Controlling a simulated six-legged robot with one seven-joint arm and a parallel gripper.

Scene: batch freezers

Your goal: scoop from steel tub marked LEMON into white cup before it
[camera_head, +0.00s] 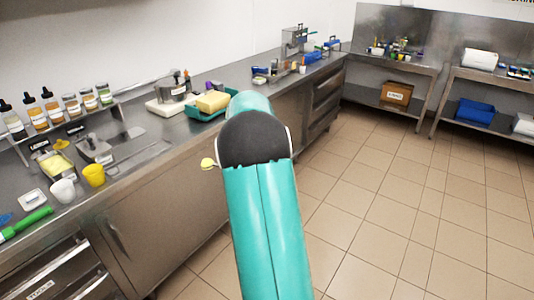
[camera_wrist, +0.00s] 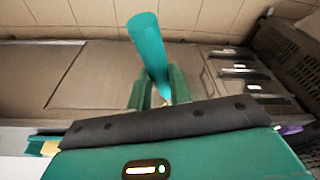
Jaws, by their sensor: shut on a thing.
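A steel tub (camera_head: 44,172) with yellow contents stands on the left of the counter in the head view; its label is too small to read. The white cup (camera_head: 63,191) stands upright just before it, with a yellow cup (camera_head: 94,176) to its right. My gripper (camera_wrist: 158,88) is shut on a teal cylindrical handle (camera_wrist: 149,42) in the wrist view. In the head view my arm hides the gripper. A small rounded yellow thing (camera_head: 208,164) sticks out left of my arm, past the counter's front edge; I cannot tell whether it joins the handle.
Another steel tub (camera_head: 94,149) stands right of the yellow-filled one. Several bottles and jars line the shelf behind. A green-handled tool (camera_head: 27,224) and a small white dish (camera_head: 32,200) lie at the left. The tiled floor at right is clear.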

